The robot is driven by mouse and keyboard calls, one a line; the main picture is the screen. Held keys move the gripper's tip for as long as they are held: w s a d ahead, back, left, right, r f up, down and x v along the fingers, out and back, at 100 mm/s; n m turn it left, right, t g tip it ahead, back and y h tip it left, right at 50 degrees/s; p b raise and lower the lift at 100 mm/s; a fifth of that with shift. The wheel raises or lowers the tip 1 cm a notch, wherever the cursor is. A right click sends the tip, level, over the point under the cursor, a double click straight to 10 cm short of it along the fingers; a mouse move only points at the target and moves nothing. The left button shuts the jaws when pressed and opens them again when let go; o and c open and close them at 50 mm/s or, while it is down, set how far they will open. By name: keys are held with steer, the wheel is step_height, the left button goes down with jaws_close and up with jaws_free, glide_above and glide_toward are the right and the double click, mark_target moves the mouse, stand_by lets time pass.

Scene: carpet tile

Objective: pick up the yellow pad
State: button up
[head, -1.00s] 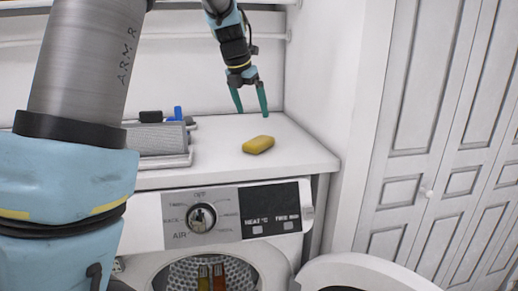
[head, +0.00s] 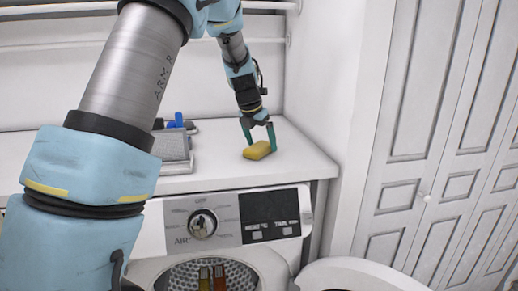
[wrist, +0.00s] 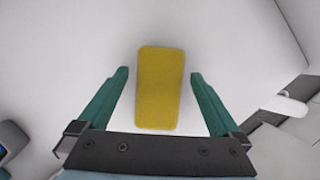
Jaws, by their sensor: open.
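The yellow pad (head: 257,150) lies flat on the white top above the washing machine, near its front right part. In the wrist view the yellow pad (wrist: 160,88) is upright in the picture, between the two green fingers and reaching past their tips. My gripper (head: 261,141) is open, pointing down, with a finger on either side of the pad. In the wrist view my gripper (wrist: 157,75) shows a gap between each finger and the pad. I cannot tell the exact height of the fingertips above the top.
A grey tray (head: 176,166) with dark and blue items stands left of the pad. A wall rises close on the right. The washing machine front (head: 228,220) with its open round door (head: 360,274) is below. The top around the pad is clear.

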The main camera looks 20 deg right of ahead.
steer(key=shift+f, duration=0.3)
stand_by(0.5)
steer(key=c, duration=1.4)
steer(key=shift+r, duration=0.15)
